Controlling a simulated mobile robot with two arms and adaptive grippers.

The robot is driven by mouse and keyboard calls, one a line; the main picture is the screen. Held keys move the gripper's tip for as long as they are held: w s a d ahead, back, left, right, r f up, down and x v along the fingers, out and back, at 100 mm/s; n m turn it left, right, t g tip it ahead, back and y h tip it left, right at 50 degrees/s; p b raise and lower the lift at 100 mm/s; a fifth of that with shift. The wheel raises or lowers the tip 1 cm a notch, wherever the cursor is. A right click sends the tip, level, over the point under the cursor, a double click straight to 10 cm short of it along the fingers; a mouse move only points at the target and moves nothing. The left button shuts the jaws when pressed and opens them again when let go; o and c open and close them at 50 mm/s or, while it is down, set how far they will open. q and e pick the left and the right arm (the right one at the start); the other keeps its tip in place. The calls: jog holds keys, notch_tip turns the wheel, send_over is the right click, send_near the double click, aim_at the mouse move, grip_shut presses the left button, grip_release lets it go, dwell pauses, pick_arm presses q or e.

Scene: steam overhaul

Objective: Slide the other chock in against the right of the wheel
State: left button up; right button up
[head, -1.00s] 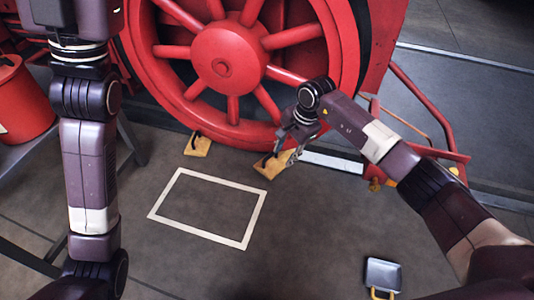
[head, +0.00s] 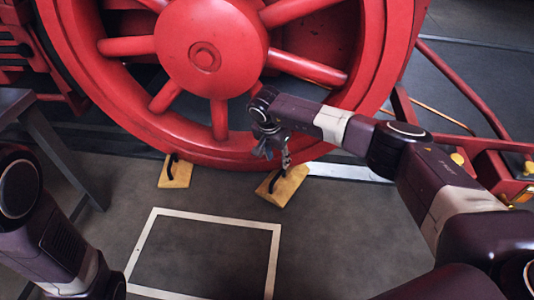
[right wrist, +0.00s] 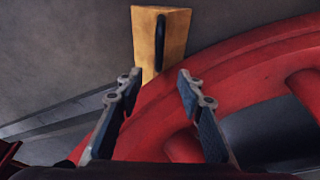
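The red spoked wheel (head: 205,55) stands at the top of the head view. A yellow wooden chock with a black handle, the right chock (head: 283,187), lies on the floor by the lower right of its rim, turned at an angle. Contact with the rim is hard to judge. The left chock (head: 175,173) lies at the rim's lower left. My right gripper (head: 272,153) is open and empty just above the right chock. In the right wrist view, the chock (right wrist: 172,22) and its handle lie beyond the parted fingertips (right wrist: 160,78). My left gripper is out of view.
A white painted rectangle (head: 210,216) marks clear floor in front of the chocks. A pale rail strip (head: 345,173) runs right from the wheel. Red framework (head: 490,165) stands at right, and a grey table (head: 30,110) at left.

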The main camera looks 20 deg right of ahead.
aim_at(281, 171)
jog(key=shift+d+f+b, duration=0.1)
jog(key=shift+f+b, duration=0.3)
jog(key=shift+f, duration=0.15)
jog(key=b+x, duration=0.6)
jog(key=x, duration=0.1)
jog(key=shift+w+d+f+b, duration=0.1)
jog(key=shift+d+f+b, duration=0.1)
jog(key=shift+f+b, duration=0.55)
jog(key=shift+r, duration=0.1)
grip_shut()
jog(key=shift+d+r, duration=0.1)
jog(key=shift+d, duration=0.05)
